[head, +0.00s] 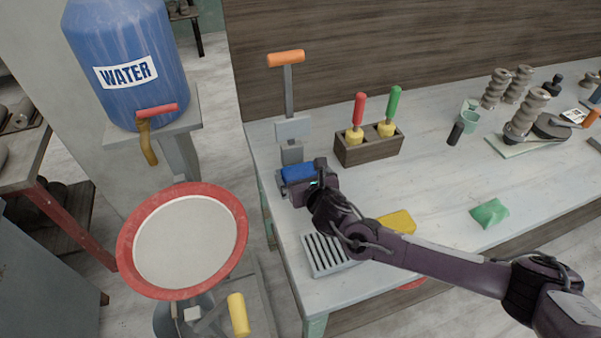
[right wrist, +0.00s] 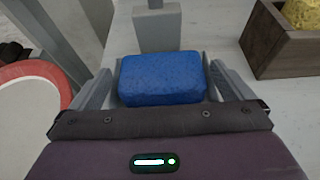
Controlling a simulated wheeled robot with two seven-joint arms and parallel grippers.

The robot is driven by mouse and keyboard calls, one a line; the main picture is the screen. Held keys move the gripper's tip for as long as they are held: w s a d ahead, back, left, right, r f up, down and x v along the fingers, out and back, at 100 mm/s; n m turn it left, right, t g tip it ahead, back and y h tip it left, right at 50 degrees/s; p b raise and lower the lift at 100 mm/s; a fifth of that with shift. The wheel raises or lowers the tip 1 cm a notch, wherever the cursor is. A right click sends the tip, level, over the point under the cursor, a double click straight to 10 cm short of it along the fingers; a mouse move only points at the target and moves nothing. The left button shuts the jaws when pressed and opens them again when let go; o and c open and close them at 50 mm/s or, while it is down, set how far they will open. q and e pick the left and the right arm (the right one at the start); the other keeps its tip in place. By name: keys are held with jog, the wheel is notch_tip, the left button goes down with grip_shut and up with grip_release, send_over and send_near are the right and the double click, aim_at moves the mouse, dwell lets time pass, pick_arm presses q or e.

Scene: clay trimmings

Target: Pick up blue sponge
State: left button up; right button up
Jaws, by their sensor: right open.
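The blue sponge (head: 298,173) lies on the grey workbench near its left end, in front of a grey stand with an orange-handled lever. In the right wrist view the sponge (right wrist: 162,78) sits between the two fingers of my right gripper (right wrist: 160,85). The fingers are open, one on each side of it, with a small gap showing at the right. In the head view my right gripper (head: 300,188) is at the sponge and hides its lower part. My left gripper is not in view.
A wooden holder (head: 370,150) with two handled tools stands behind. The orange-handled lever (head: 287,85) rises close behind the blue sponge.

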jog(key=c, duration=0.5)
jog(key=shift+c, duration=1.3)
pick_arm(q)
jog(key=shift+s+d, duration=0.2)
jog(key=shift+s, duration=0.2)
pick_arm(e)
jog(key=shift+c, duration=0.5)
